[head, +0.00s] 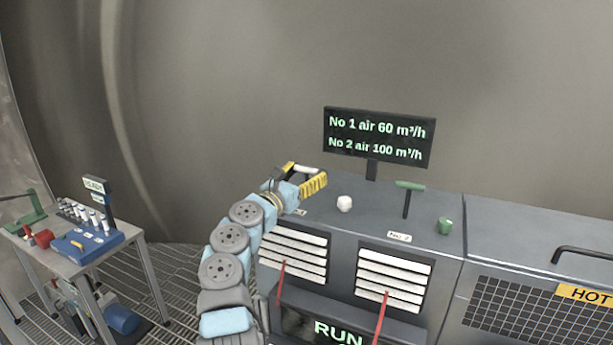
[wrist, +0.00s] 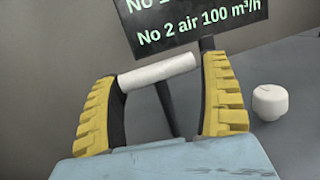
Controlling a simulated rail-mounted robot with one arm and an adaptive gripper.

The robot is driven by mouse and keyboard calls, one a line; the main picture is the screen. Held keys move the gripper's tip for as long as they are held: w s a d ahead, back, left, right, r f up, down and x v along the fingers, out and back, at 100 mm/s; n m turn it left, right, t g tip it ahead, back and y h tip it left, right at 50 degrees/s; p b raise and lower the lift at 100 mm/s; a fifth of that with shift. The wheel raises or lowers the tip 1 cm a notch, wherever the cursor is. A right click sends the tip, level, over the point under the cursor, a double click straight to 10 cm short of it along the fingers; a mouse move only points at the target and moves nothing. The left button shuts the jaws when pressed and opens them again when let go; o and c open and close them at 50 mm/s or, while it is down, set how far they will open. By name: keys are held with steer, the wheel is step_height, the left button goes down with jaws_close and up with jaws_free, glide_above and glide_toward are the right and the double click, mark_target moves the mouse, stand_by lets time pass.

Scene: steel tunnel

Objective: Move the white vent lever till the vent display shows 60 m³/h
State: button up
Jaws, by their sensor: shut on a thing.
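The white vent lever (wrist: 160,71) has a white crossbar handle on a dark stem. In the wrist view the bar lies between the yellow fingers of my gripper (wrist: 162,88), which is shut on it. In the head view my gripper (head: 305,178) is at the left of the cabinet top, and a bit of the white lever (head: 306,169) shows between its fingers. The vent display (head: 378,137) reads "No 1 air 60 m³/h" and "No 2 air 100 m³/h". The lever's base is hidden behind my gripper.
A white knob (head: 344,204) stands right of my gripper. Further right are a green lever (head: 409,186) and a green knob (head: 445,226). Louvred vents with red ribbons are on the cabinet front (head: 341,262). A side table (head: 53,262) with a blue device stands at the left.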

steer(key=o, duration=1.1)
steer(key=shift+v, duration=6)
steer(key=shift+s+r, duration=0.1)
steer(key=shift+r, duration=0.05)
